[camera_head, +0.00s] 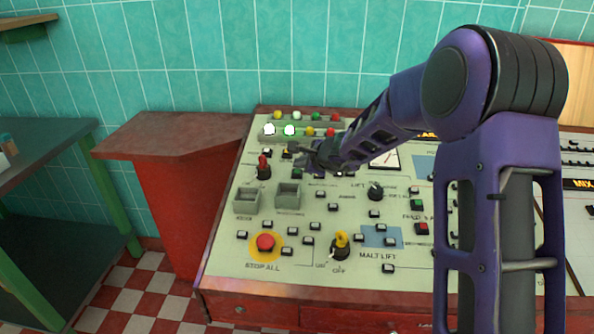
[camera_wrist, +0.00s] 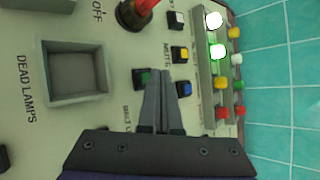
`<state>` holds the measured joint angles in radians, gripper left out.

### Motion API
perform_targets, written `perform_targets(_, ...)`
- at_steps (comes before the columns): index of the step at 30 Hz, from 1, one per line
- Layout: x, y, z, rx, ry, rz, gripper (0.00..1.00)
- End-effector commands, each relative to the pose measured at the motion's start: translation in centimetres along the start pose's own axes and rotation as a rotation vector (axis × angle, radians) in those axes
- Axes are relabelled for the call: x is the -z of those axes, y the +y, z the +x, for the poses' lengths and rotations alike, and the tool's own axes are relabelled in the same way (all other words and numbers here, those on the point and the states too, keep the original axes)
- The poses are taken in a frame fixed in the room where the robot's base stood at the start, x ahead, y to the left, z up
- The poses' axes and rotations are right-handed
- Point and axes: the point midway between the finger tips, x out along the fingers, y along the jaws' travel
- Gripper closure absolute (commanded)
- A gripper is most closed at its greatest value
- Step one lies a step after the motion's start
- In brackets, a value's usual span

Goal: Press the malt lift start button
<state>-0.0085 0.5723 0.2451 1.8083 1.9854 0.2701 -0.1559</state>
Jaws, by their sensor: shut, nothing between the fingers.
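A green button (camera_wrist: 143,78) on a black square base is set in the cream control panel (camera_head: 310,263). I cannot tell whether the tips touch the panel.
Near my fingertips are a yellow button (camera_wrist: 180,53), a white button (camera_wrist: 176,18), a red-tipped knob (camera_wrist: 135,12) and a raised lamp row (camera_wrist: 205,80). A square recess (camera_wrist: 76,78) is to the left. A red stop button (camera_head: 265,242) sits lower left.

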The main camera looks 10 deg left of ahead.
Motion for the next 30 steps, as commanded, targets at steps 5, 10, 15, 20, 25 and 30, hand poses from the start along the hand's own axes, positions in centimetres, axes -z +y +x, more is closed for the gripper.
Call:
perform_targets(5,0.0,0.0,0.0,0.000,0.000,0.000,1.00)
perform_targets(10,-0.5,-0.6,-0.7,0.001,0.000,-0.001,1.00)
perform_targets(15,-1.4,-1.5,-1.9,0.002,-0.001,-0.001,1.00)
perform_targets(20,-2.2,-2.3,-3.0,0.001,0.000,0.000,1.00)
perform_targets(25,-2.6,-2.6,-3.5,0.000,0.000,-0.001,1.00)
perform_targets(30,-2.5,-2.5,-3.5,0.000,0.000,0.000,1.00)
